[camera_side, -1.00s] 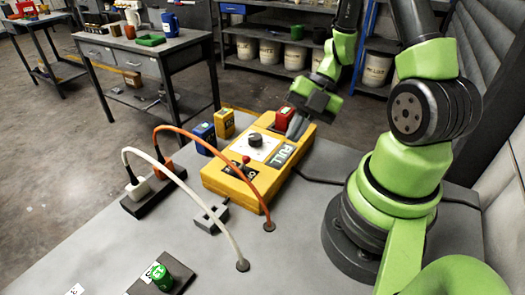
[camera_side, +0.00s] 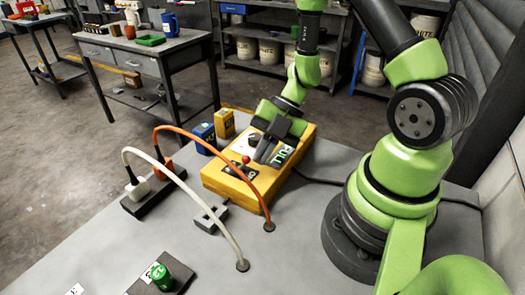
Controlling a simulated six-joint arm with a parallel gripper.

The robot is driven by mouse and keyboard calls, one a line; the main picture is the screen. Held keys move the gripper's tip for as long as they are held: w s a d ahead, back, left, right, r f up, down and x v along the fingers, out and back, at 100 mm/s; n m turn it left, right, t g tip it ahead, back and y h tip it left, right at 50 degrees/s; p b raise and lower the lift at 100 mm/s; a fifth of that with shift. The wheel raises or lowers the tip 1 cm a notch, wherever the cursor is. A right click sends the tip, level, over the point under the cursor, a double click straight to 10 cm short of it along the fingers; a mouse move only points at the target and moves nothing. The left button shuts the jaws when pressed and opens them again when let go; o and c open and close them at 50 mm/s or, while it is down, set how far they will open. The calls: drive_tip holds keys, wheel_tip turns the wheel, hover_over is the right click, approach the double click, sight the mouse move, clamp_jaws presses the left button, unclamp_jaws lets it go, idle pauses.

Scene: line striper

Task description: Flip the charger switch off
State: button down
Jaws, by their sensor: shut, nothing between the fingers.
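The yellow charger box (camera_side: 233,186) sits on the grey table. Its switch is a lever with a red ball tip (camera_side: 245,159), standing up near the left front of the top face. A black label (camera_side: 239,172) lies beside the lever, partly hidden, and a "FULL" display (camera_side: 281,156) is to the right. My gripper (camera_side: 262,160) is shut and empty, pointing down over the box just right of the red ball. I cannot tell whether the fingers touch the lever. The dark knob (camera_side: 254,140) behind is partly covered by my gripper.
A power strip (camera_side: 150,198) with a white and an orange plug stands left, their cables arching to the table in front of the box.

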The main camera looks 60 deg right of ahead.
drive_tip(key=shift+w+r, duration=0.3)
drive_tip(key=shift+w, duration=0.1)
idle(0.5)
drive_tip(key=shift+w+r, duration=0.25)
drive_tip(key=shift+w, duration=0.25)
drive_tip(key=shift+w+r, duration=0.2)
drive_tip(key=shift+w, duration=1.1)
drive_tip(key=shift+r, duration=0.8)
